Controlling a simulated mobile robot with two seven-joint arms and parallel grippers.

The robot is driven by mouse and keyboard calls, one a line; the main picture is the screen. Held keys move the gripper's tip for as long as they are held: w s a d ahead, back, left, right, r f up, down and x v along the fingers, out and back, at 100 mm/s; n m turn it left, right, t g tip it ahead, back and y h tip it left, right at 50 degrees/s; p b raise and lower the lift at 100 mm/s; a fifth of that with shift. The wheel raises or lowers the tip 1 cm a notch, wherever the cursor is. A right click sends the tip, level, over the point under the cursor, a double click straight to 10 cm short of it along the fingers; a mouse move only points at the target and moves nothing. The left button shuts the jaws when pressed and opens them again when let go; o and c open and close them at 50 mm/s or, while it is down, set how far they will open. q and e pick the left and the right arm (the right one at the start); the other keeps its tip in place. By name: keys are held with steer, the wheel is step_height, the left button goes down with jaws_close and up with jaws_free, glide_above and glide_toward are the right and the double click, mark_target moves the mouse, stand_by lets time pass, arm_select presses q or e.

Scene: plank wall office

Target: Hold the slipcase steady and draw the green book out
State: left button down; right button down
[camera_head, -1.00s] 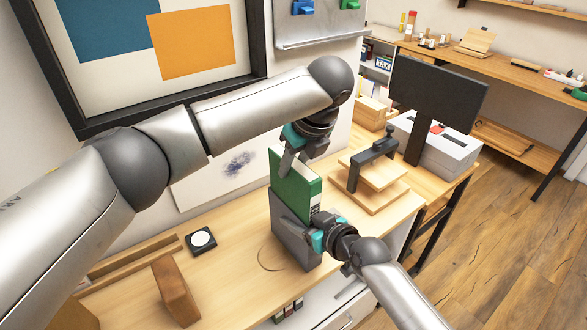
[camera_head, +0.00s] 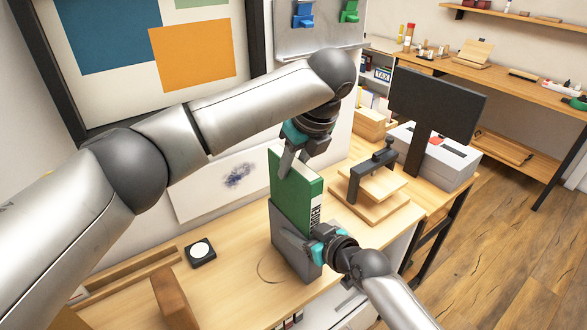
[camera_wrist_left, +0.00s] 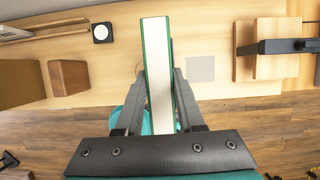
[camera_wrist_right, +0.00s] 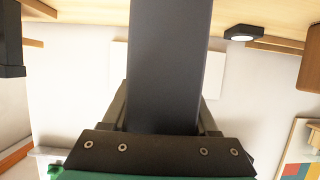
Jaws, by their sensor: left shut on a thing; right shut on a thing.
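The green book (camera_head: 293,195) stands upright with its lower part inside the grey slipcase (camera_head: 290,245). A good length of the book shows above the slipcase's rim. My left gripper (camera_head: 292,165) is shut on the top of the book from above; in the left wrist view the book (camera_wrist_left: 160,60) lies between its fingers, cream page edges between green covers. My right gripper (camera_head: 316,241) is shut on the slipcase from the front right; in the right wrist view the dark slipcase (camera_wrist_right: 170,65) fills the space between its fingers. The book's bottom is hidden.
A wooden press (camera_head: 372,178) stands right of the book, with a black monitor (camera_head: 435,105) and a grey box (camera_head: 450,160) behind. The space above the book holds my left arm.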

arm_select(q)
steer(key=shift+r, duration=0.75)
arm_select(e)
steer(key=shift+d+f, duration=0.1)
steer(key=shift+f, duration=0.05)
arm_select(q)
steer(key=shift+r, duration=1.75)
steer(key=shift+r, duration=0.15)
steer(key=shift+r, duration=1.6)
arm_select(e)
steer(key=shift+c, duration=0.4)
jaws_free()
